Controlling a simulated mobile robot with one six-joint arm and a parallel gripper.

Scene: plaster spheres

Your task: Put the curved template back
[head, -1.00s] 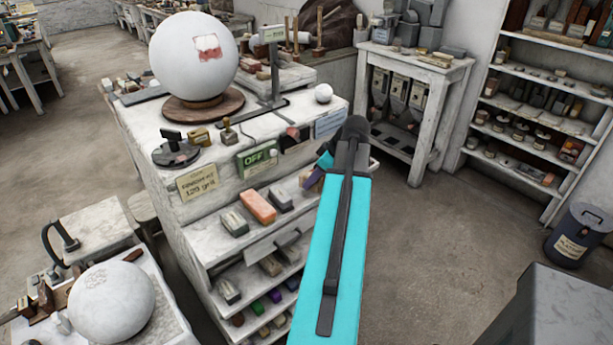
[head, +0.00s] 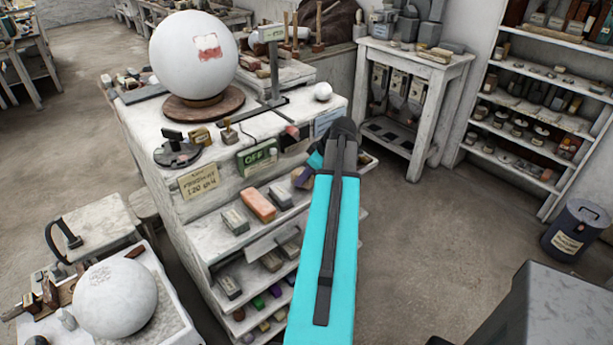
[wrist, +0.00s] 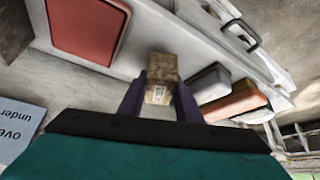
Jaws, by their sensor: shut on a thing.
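My gripper (wrist: 160,98) has purple fingers shut on a brown speckled block-like thing (wrist: 161,70) with a small pale label, seen end-on in the wrist view. I cannot tell from this end whether it is the curved template, and no curved outline shows. In the head view my gripper (head: 302,177) is at the right front of the white workbench (head: 225,170), near its upper open shelf. My arm hides part of the bench front there, and the held thing cannot be made out.
An orange block (head: 258,205) and grey blocks lie on the upper shelf, with several coloured blocks below. A red panel (wrist: 86,27) and a blue card (wrist: 18,128) are close to my gripper. A large white sphere (head: 194,53) stands on top.

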